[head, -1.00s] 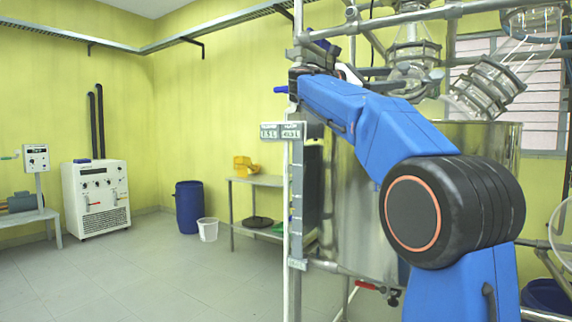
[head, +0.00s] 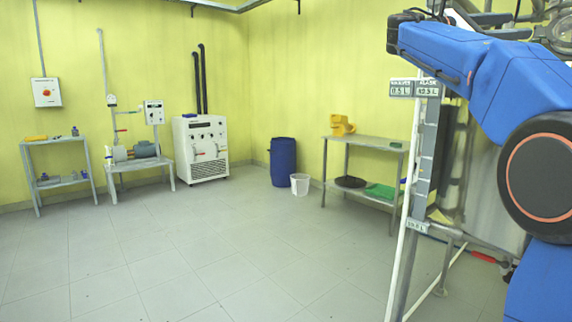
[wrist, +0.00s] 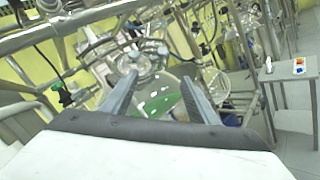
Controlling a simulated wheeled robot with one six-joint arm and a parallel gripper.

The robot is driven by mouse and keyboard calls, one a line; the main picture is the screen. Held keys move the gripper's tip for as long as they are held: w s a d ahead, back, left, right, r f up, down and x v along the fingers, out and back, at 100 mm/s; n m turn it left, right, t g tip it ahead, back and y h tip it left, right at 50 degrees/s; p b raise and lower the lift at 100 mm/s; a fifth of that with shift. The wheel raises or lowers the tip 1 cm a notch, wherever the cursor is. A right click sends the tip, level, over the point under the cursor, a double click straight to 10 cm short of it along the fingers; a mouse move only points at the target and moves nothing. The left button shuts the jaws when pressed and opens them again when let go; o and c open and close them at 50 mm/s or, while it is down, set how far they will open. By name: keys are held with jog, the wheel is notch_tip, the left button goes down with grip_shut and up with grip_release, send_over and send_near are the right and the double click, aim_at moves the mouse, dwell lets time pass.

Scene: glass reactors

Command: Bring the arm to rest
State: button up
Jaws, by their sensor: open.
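My arm (head: 520,80) is blue with a black round joint, and it stands at the right of the head view, raised beside the steel vessel and its frame. My gripper (wrist: 158,80) shows in the wrist view with its two grey fingers apart and nothing between them. In the head view the fingers are not clearly visible.
A metal frame with level displays (head: 414,88) stands close to my arm. A shelf table (head: 370,146), a blue barrel (head: 283,162), a white bucket (head: 300,184) and a white cabinet (head: 201,150) line the walls. The tiled floor (head: 190,260) at left and middle is clear.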

jog(key=s+a+f+t+y, duration=0.1)
jog(key=s+f+t+y, duration=0.15)
jog(key=f, duration=0.65)
jog(key=s+a+f+t+y, duration=0.1)
jog(key=s+a+f+y, duration=0.2)
jog(key=f, duration=0.7)
jog(key=s+f+t+y, duration=0.2)
jog(key=s+f+y, duration=0.15)
jog(key=f, duration=0.55)
jog(key=s+a+f+m+y, duration=0.3)
jog(key=s+a+f, duration=0.3)
jog(key=f, duration=0.6)
jog(key=s+a+f+m+y, duration=0.3)
jog(key=s+a+f, duration=0.4)
jog(key=f, duration=0.5)
jog(key=s+a+f+m+y, duration=0.3)
jog(key=s+a+f, duration=0.3)
jog(key=s+f, duration=0.3)
notch_tip(320, 180, down, 3)
jog(key=shift+a+f+t+y, duration=0.1)
jog(key=shift+a+t+y, duration=0.1)
jog(key=shift+t+y, duration=0.4)
jog(key=shift+s, duration=0.1)
